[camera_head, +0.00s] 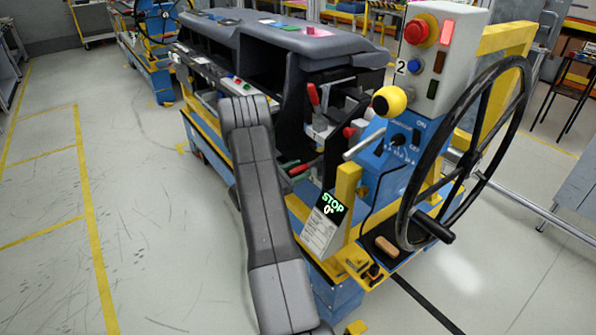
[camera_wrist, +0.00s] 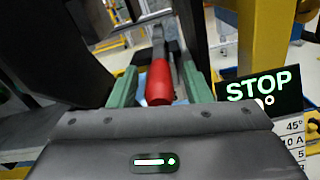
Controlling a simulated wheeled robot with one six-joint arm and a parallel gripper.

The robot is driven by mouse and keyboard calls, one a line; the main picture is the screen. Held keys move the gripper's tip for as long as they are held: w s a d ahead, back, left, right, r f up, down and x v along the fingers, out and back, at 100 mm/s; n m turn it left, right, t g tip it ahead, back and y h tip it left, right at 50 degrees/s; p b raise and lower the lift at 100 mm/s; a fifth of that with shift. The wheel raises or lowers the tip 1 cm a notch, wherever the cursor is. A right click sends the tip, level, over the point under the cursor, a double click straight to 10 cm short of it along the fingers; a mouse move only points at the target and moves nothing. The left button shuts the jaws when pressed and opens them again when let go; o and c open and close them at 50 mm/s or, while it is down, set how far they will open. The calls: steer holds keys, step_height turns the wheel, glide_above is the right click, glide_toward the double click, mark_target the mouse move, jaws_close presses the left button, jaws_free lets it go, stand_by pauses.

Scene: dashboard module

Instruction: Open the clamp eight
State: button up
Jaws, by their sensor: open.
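A clamp with a red handle (camera_wrist: 160,84) sits straight ahead in the wrist view; its grey metal part rises behind the handle. My gripper (camera_wrist: 161,76) is open, with one green finger on each side of the red handle. I cannot tell whether the fingers touch it. In the head view my grey arm hides most of the gripper, and a red handle (camera_head: 299,170) shows beside its end, low on the module's near side. Other red clamp handles show, one upright (camera_head: 313,94) higher up. No number eight is readable on any clamp.
The dark dashboard module (camera_head: 280,38) stands on a blue and yellow frame. A black handwheel (camera_head: 404,210), a control box (camera_head: 425,55) and a STOP display (camera_head: 327,208) stand at right; the display (camera_wrist: 262,95) is close in the wrist view. Floor at left is clear.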

jaws_close()
steer(key=shift+r, duration=0.1)
